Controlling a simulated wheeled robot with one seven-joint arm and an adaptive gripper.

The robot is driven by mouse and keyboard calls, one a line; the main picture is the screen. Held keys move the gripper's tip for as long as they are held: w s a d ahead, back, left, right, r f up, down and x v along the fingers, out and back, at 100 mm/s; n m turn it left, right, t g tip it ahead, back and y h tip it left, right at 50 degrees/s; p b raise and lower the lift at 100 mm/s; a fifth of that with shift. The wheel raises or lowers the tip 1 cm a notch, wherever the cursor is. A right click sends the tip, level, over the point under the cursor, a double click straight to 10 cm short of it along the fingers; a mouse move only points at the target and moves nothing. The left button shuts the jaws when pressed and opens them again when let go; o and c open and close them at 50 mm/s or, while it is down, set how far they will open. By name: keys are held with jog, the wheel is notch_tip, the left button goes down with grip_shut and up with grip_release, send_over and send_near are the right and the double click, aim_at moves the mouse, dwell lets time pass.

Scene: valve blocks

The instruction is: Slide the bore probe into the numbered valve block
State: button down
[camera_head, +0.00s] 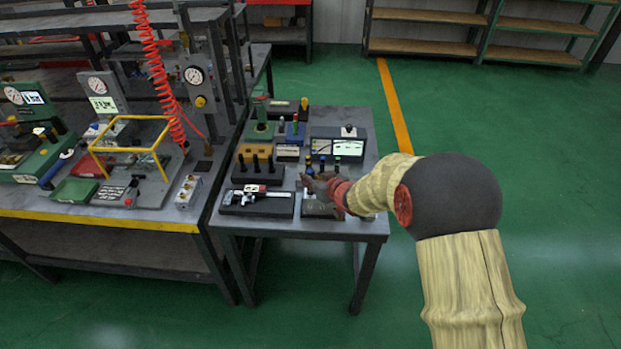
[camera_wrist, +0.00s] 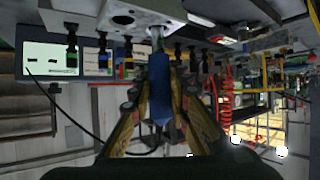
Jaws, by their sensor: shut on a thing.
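My gripper (camera_wrist: 160,85) is shut on the blue handle of the bore probe (camera_wrist: 159,75) in the wrist view, where the scene appears upside down. The probe's metal tip meets or overlaps a bore on the light grey valve block (camera_wrist: 172,14) at the top of that view. I cannot tell whether the tip is inside the bore or how deep. Another dark hole shows in the block's face, left of the tip. No number is readable. In the head view my gripper (camera_head: 318,184) is over the small table's front right part and hides most of the block there.
The small grey table (camera_head: 230,221) holds a caliper on a dark tray (camera_head: 257,203), a rack of black-handled tools (camera_head: 257,170) and a meter box (camera_head: 338,146). Several tools stand close behind my gripper. A larger workbench (camera_head: 95,217) is at left. Green floor lies open at right.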

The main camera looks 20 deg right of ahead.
jog(key=shift+f, duration=0.15)
jog(key=c, duration=1.7)
grip_release()
